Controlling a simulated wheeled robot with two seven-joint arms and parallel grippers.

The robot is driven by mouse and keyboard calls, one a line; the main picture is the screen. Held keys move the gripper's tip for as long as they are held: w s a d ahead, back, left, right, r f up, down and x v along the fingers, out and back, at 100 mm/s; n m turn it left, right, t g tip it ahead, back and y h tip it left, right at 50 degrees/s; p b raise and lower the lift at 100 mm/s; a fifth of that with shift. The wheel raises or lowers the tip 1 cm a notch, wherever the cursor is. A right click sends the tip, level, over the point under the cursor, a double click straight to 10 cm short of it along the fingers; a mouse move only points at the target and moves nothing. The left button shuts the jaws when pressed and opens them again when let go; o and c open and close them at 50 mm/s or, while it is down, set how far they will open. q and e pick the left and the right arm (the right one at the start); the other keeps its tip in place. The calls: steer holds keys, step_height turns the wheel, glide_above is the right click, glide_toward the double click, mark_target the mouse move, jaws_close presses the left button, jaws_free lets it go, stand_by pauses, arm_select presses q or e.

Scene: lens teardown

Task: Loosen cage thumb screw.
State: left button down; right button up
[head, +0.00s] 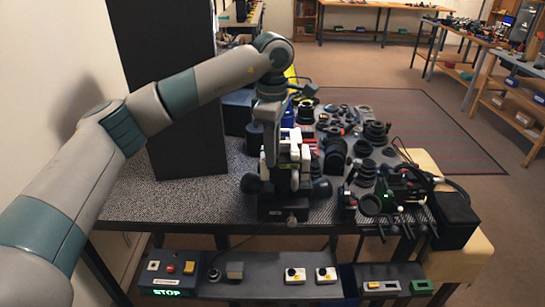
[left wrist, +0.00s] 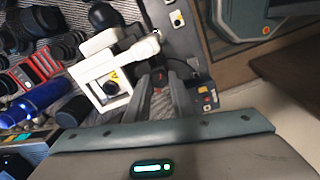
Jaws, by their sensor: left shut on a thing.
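The white camera cage (head: 295,153) stands upright on a dark stand (head: 285,208) near the table's front edge. It also shows in the left wrist view (left wrist: 88,82) as a white open frame with a black round part inside. My left gripper (head: 270,150) reaches down from above, at the left side of the cage. In the left wrist view its grey fingers (left wrist: 168,85) are close together beside the cage's right side. They are shut on a small part there, which I take as the thumb screw; the fingers mostly hide it. My right gripper is not in view.
Lens rings and dark parts (head: 365,150) crowd the table to the right. A black cable-covered rig (head: 385,195) stands at the right front. The table's left front (head: 165,205) is clear.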

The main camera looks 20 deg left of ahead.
arm_select(q)
steer(key=n+b, duration=0.1)
steer(key=n, duration=0.2)
steer(key=shift+n, duration=0.3)
steer(key=shift+n+b, duration=0.65)
steer(key=shift+n, duration=0.55)
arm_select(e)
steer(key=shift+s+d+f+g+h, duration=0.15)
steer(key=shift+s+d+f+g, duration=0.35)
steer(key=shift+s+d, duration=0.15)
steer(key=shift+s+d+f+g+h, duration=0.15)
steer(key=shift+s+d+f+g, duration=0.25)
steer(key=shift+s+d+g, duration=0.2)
arm_select(q)
steer(key=shift+r, duration=0.1)
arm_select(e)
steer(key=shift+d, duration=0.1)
arm_select(q)
steer(key=c, duration=1.5)
jaws_free()
steer(key=shift+c, duration=0.2)
